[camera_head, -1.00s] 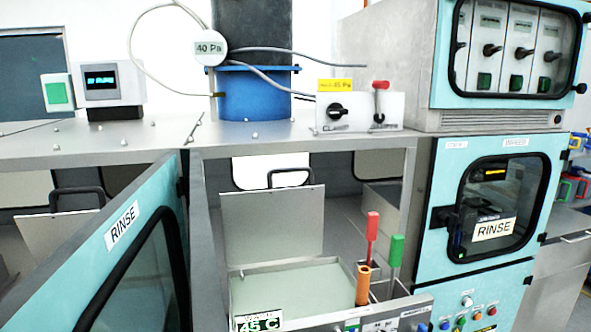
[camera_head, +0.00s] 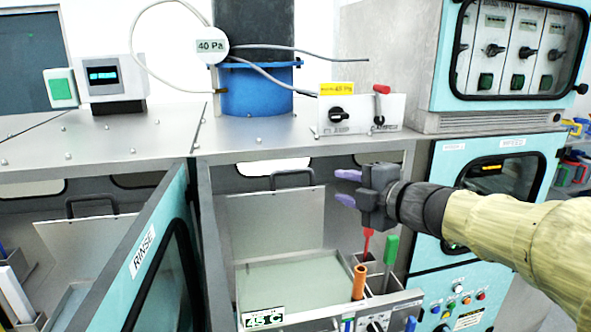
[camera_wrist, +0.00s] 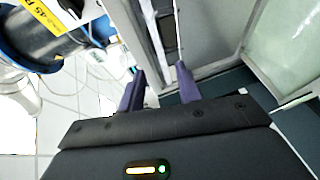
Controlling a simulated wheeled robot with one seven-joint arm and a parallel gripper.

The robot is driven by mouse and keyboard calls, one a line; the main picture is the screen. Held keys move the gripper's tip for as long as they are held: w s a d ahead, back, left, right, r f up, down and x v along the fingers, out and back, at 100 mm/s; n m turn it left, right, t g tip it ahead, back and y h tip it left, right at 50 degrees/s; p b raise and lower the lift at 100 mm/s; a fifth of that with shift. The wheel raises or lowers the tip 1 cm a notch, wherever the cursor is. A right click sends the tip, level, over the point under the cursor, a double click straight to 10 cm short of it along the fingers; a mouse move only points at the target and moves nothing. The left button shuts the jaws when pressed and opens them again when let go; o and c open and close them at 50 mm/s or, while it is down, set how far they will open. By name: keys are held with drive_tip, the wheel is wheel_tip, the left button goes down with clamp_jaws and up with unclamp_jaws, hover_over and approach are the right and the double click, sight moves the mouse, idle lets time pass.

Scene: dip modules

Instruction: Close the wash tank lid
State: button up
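The wash tank (camera_head: 290,282) is a steel basin inside the middle bay, with a "45 C" display on its front. Its lid (camera_head: 272,220) is a flat grey panel standing raised at the back of the tank, with a black bar handle (camera_head: 292,172) on its top edge. My gripper (camera_head: 346,187) has entered from the right and is at the bay opening, right of the lid and above the tools. Its two purple fingers are apart with nothing between them, also in the wrist view (camera_wrist: 160,88). It does not touch the lid.
A red-handled tool (camera_head: 367,243), an orange tube (camera_head: 359,282) and a green-handled tool (camera_head: 391,250) stand upright at the tank's right side. An open RINSE door (camera_head: 150,262) stands to the left. The bay's top edge (camera_head: 300,150) runs above my gripper.

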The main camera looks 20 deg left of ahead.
drive_tip(key=p, duration=0.5)
approach(292, 173)
drive_tip(key=x, duration=0.8)
drive_tip(key=shift+a, duration=0.2)
clamp_jaws()
